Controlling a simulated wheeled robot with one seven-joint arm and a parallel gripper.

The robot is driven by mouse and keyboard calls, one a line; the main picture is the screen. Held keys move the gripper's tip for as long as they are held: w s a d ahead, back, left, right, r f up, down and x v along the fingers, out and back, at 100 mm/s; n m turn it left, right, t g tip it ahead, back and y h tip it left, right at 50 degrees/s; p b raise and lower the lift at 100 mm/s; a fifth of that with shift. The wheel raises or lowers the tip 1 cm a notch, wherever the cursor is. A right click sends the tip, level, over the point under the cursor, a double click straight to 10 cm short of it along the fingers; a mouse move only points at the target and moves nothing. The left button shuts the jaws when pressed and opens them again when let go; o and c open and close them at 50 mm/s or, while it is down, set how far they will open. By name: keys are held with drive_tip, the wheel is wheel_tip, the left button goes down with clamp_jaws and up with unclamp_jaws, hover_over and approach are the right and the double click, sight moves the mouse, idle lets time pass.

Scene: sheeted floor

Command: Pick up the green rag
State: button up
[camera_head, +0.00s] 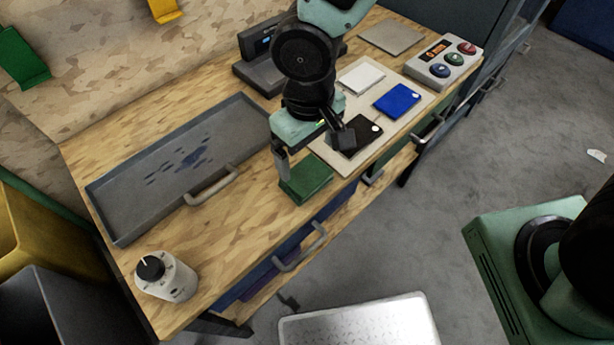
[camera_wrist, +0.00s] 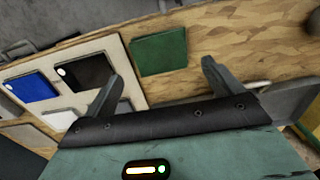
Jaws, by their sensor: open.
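The green rag (camera_head: 306,182) is a folded square lying flat near the front edge of the wooden workbench. In the wrist view the green rag (camera_wrist: 162,52) is seen past the fingertips, in the gap between them. My gripper (camera_head: 314,156) is open and empty, pointing down close to the rag. One finger shows by the rag's left side and the other in front of the black rag. The fingers (camera_wrist: 160,72) stand wide apart in the wrist view. I cannot tell how high they are above the bench.
A pale board (camera_head: 336,157) beside the green rag holds black (camera_head: 371,131), blue (camera_head: 397,99) and white (camera_head: 361,78) rags.

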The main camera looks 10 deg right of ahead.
sight(309, 177)
wheel_tip(309, 177, down, 8)
drive_tip(key=shift+s+f, duration=0.1)
drive_tip(key=shift+f, duration=0.1)
drive_tip(key=c, duration=0.7)
wheel_tip(309, 177, up, 10)
drive_tip(key=shift+p, duration=0.35)
drive_tip(key=shift+o, duration=0.9)
